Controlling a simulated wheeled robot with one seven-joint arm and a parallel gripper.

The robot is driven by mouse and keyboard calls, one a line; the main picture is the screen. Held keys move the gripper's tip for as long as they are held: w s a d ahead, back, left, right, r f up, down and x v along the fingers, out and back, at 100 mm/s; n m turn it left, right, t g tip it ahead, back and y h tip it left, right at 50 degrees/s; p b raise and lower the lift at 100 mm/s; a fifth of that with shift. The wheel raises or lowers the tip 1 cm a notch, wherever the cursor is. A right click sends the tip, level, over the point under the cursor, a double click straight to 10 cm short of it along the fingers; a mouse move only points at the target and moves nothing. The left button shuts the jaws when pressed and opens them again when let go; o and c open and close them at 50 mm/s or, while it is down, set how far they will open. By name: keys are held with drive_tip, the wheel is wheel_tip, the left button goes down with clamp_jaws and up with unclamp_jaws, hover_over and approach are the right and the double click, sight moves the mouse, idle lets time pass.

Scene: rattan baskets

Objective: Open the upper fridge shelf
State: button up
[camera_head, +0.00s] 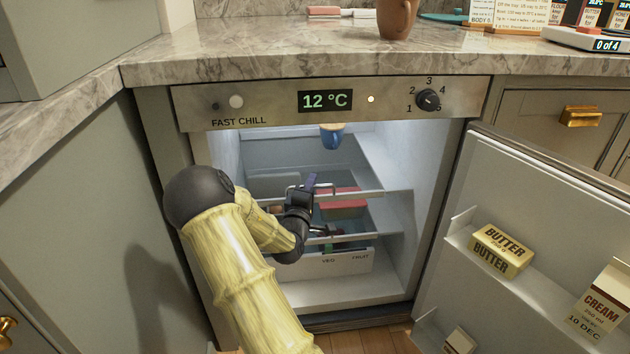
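The fridge (222,180) under the counter stands open, with its door swung out to the right. The upper shelf (375,193) is a pale ledge with a light front edge, inside the lit cavity. A reddish block (345,200) shows near it, partly behind the edge. My gripper (322,208) is inside the fridge at the upper shelf's front edge, left of centre. Its dark finger parts appear spread apart, one above and one below, with nothing clearly between them. A thin metal bar (323,186) shows beside it; contact cannot be told. My arm hides the shelf's left part.
A lower drawer (345,263) is marked VEG and FRUIT. A blue cup (331,136) hangs or stands at the top. The open door (500,190) holds butter (500,250) and a cream carton (600,300). A cabinet side (90,220) bounds the left.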

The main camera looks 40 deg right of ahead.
drive_tip(key=shift+w+d+r, duration=0.1)
drive_tip(key=shift+w+d, duration=0.4)
drive_tip(key=shift+w, duration=0.1)
drive_tip(key=shift+a, duration=0.15)
drive_tip(key=shift+s, duration=0.15)
drive_tip(key=c, duration=0.4)
drive_tip(key=shift+s+d, duration=0.25)
drive_tip(key=shift+d, duration=0.1)
drive_tip(key=shift+w+a, duration=0.1)
